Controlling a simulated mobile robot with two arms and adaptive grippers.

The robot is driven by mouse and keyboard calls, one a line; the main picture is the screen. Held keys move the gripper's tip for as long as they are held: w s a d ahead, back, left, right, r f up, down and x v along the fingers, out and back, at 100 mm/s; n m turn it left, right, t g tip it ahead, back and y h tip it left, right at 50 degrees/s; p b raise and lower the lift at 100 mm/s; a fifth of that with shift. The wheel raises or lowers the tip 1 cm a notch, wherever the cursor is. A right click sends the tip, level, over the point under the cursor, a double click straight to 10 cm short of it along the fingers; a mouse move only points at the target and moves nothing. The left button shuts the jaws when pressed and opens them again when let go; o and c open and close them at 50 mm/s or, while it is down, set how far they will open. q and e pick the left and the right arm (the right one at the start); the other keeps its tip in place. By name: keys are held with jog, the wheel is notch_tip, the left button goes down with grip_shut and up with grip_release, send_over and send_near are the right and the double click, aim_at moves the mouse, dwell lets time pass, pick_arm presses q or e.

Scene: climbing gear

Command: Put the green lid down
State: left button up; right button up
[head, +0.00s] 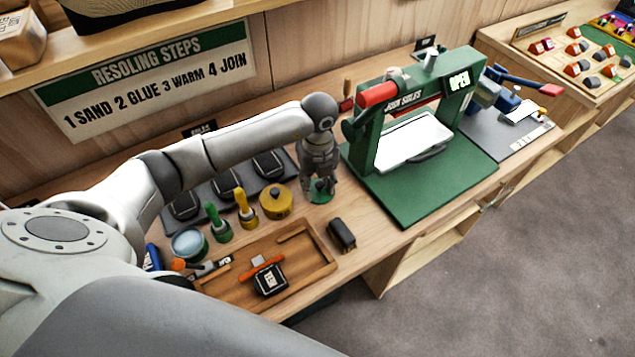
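The green lid (321,197) is a small round disc at the middle of the bench, left of the green press. My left gripper (320,184) points straight down right over it, with its fingertips at the lid's top. The fingers are too small and dark here to tell whether they still pinch the lid or stand open around it. The lid is at or very close to the bench top; any small gap under it cannot be made out. My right gripper is not in view.
A yellow lidded pot (277,203) and green and yellow brushes (218,223) stand to the left. A wooden tray (318,262) and a black block (341,236) lie in front. The green press (425,195) stands to the right. Little bench around the lid is free.

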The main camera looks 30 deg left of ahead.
aim_at(318, 184)
pick_arm(q)
jog(key=shift+r, duration=0.25)
notch_tip(318, 184, up, 12)
jog(key=b, duration=0.3)
jog(key=shift+w+f, duration=0.1)
jog(key=shift+f, duration=0.05)
